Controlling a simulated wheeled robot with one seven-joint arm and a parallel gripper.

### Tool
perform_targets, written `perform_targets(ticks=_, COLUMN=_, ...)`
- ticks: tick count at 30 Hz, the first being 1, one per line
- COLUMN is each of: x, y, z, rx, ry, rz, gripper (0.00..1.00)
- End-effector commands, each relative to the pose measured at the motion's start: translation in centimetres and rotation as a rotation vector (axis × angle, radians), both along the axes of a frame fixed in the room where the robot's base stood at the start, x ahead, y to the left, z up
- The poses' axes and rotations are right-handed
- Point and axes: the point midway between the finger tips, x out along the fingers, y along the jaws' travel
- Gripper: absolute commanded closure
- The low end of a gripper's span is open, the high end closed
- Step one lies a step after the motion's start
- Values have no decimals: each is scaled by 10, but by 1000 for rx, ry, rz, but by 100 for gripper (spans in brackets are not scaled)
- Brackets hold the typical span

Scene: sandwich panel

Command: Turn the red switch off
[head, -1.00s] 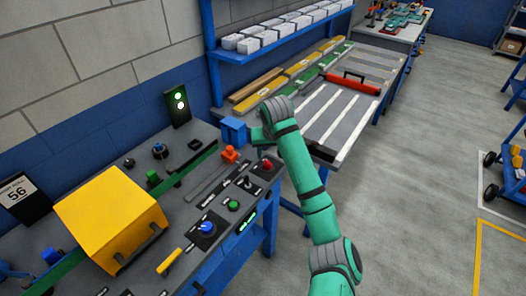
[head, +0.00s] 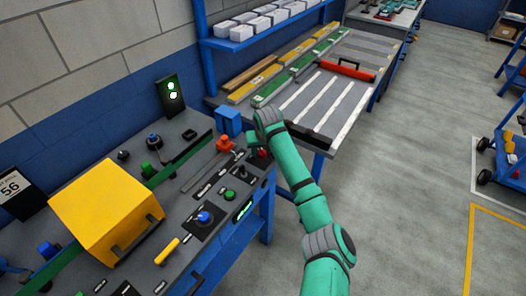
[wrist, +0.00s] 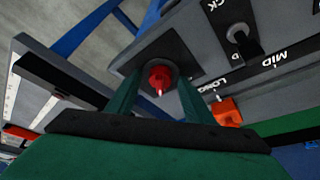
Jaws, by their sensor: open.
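The red switch is a round knob (wrist: 160,77) on a dark square plate at the panel's corner, seen in the wrist view. A small pale mark shows on its lower side in that view. In the head view the red switch (head: 263,154) is partly hidden by my gripper. My gripper (wrist: 158,84) is open, with one green finger on each side of the knob. I cannot tell whether the fingers touch it. In the head view my gripper (head: 255,147) is low over the panel's right end, mostly hidden by the wrist.
A toggle lever (wrist: 238,36) and an orange part (wrist: 227,110) sit near the switch. The head view shows a green button (head: 229,194), a blue knob (head: 204,217) and a yellow box (head: 105,210) on the panel. A striped table (head: 330,95) stands behind.

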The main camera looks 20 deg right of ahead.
Motion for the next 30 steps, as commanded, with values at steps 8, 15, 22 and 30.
perform_targets(ticks=8, x=0, y=0, z=0, rx=0, ry=0, rz=0, gripper=70)
perform_targets(ticks=15, x=0, y=0, z=0, rx=-1, ry=0, rz=2, gripper=93)
perform_targets(ticks=22, x=0, y=0, z=0, rx=0, ry=-2, rz=26, gripper=93)
perform_targets(ticks=30, x=1, y=4, z=0, rx=-1, ry=-1, rz=60, gripper=93)
